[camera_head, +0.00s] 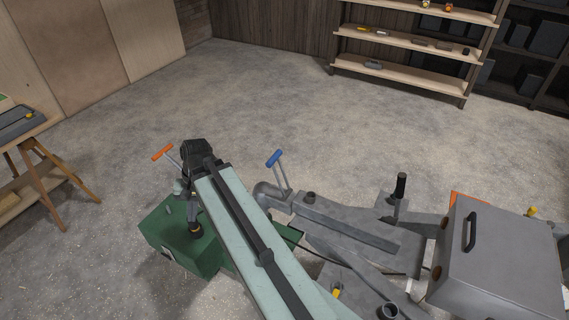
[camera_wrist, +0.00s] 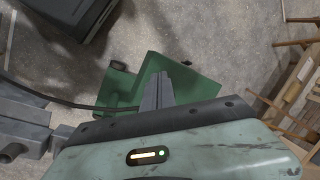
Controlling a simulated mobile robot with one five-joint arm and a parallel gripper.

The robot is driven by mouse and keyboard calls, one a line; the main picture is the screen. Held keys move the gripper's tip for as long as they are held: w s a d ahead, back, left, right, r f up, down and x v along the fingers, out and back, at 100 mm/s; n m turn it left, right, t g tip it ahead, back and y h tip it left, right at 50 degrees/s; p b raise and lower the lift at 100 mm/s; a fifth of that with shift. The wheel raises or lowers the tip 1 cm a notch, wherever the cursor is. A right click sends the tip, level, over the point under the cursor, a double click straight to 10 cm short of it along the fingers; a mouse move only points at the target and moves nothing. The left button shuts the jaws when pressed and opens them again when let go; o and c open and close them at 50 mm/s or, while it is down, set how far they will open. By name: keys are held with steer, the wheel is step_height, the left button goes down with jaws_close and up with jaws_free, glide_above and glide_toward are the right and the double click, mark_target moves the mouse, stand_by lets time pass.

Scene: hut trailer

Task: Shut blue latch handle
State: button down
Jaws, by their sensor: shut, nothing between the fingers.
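The blue latch handle (camera_head: 274,158) is a short blue bar on two thin grey rods. In the head view it stands raised and slightly tilted above the grey trailer coupling (camera_head: 273,195). It is not seen in the wrist view. In the wrist view my gripper (camera_wrist: 158,77) is shut and empty, its grey fingers over the green box (camera_wrist: 193,80). In the head view my arm's end is left of the blue handle and apart from it; the fingers are hard to make out there.
An orange T-handle (camera_head: 162,152) stands near the green box (camera_head: 165,240). The grey trailer frame (camera_head: 345,228), with a black-knobbed lever (camera_head: 400,187) and a grey box (camera_head: 500,262), fills the right. Shelves (camera_head: 405,42) stand at the back. Open floor lies behind the coupling.

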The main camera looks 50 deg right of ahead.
steer(key=s+d+f+m+t+y+b, duration=0.1)
steer(key=d+f+m+t+y+b, duration=0.15)
steer(key=d+m, duration=0.8)
steer(key=m+t+h+b, duration=0.2)
steer(key=m+t+b, duration=0.4)
steer(key=m+t, duration=0.75)
glide_toward(277, 158)
steer(key=s+d+r+m+g, duration=0.2)
steer(key=s+r+g, duration=0.1)
steer(key=s+r, duration=0.25)
steer(key=shift+s+a+f, duration=0.15)
steer(key=shift+s+f, duration=0.1)
steer(key=shift+f, duration=0.05)
steer(key=b+x, duration=0.4)
steer(key=x, duration=1)
steer(key=shift+b, duration=0.4)
steer(key=shift+w, duration=0.1)
